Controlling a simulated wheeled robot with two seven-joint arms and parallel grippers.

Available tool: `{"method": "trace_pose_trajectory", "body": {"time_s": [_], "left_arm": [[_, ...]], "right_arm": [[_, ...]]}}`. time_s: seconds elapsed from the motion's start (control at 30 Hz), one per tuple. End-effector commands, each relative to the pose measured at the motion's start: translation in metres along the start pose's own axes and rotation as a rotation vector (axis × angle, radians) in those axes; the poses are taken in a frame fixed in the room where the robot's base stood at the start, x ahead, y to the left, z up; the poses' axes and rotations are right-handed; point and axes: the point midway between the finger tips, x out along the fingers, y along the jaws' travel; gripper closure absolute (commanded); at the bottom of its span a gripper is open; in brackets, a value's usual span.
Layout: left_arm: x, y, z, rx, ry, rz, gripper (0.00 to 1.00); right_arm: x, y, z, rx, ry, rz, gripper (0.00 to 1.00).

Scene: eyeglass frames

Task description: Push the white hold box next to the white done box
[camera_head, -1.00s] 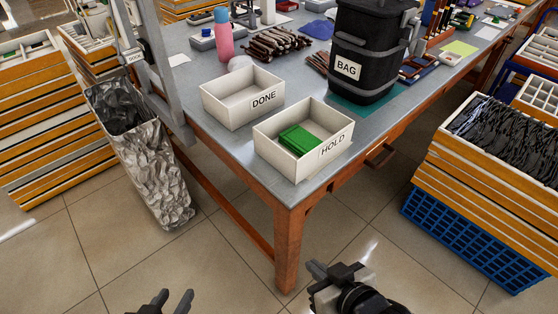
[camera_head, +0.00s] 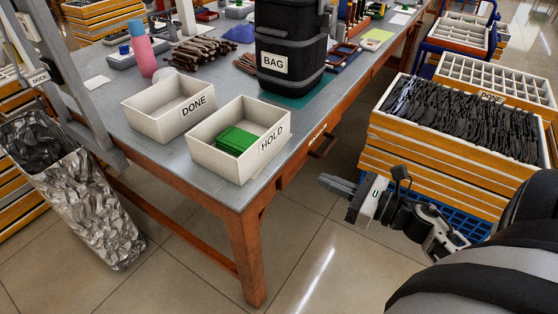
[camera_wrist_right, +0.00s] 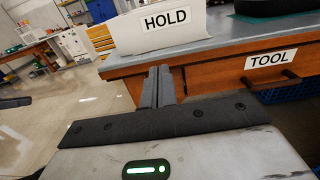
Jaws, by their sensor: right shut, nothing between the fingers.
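The white hold box (camera_head: 215,152) stands upright near the front corner of the grey table, with a green block (camera_head: 236,140) inside. The white done box (camera_head: 150,119) stands to its left and a little behind, with a narrow gap between them. My right gripper (camera_head: 326,181) is right of the table's front edge, apart from the hold box, shut and empty. In the right wrist view, its closed fingers (camera_wrist_right: 157,86) point toward the table edge below the hold box (camera_wrist_right: 160,27). My left gripper is not in view.
A black bag (camera_head: 290,45) stands behind the hold box on a green mat. A drawer labelled TOOL (camera_wrist_right: 266,60) is under the table edge. Stacked orange crates (camera_head: 450,135) stand at right, a crinkled silver bin (camera_head: 75,205) at left. Floor is clear in front.

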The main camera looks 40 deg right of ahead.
Motion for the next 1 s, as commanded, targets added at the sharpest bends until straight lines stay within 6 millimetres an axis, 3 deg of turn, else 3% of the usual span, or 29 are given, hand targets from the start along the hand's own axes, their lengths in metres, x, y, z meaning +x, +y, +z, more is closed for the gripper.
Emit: {"method": "trace_pose_trajectory", "body": {"time_s": [0.4,0.6,0.8,1.0], "left_arm": [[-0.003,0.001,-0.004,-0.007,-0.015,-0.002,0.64],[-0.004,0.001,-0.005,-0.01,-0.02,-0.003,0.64],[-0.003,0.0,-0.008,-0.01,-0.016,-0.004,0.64],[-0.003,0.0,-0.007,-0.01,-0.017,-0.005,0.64]], "right_arm": [[0.086,0.0,0.004,0.006,-0.005,-0.001,1.0],[0.117,0.0,0.003,0.007,-0.003,-0.002,1.0],[0.13,0.0,0.002,0.009,-0.003,-0.002,1.0],[0.131,0.001,0.001,0.009,-0.002,-0.002,1.0]]}}
